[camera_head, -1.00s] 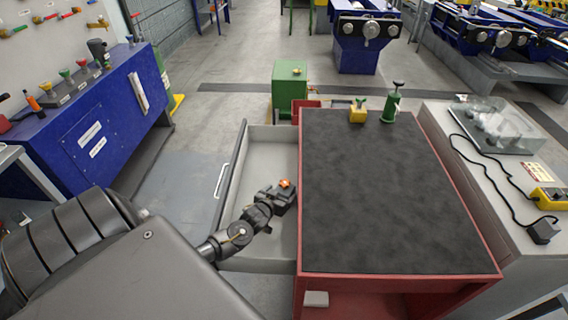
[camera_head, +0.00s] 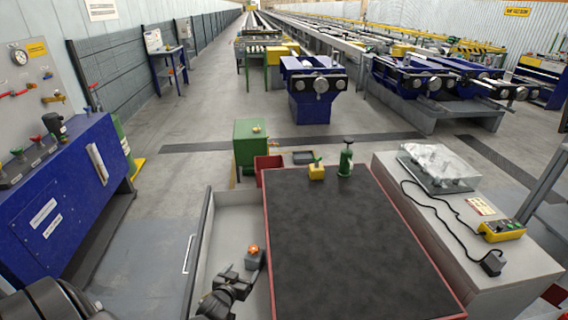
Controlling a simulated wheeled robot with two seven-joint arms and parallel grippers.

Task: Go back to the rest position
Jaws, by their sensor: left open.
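My left gripper (camera_head: 238,277) is open, low over the open drawer at the left side of the red table. A small dark grey part with an orange knob (camera_head: 254,250) sits in the grey drawer (camera_head: 222,227), just beyond the fingertips. I cannot tell whether the fingers still touch it. My left forearm shows at the bottom left. My right gripper is not in view.
The red table (camera_head: 345,235) has a dark, mostly bare top. A yellow block (camera_head: 317,172) and a green bottle-shaped tool (camera_head: 345,160) stand at its far edge. A blue cabinet (camera_head: 65,190) stands left, a grey bench (camera_head: 470,215) right. Open floor lies between cabinet and drawer.

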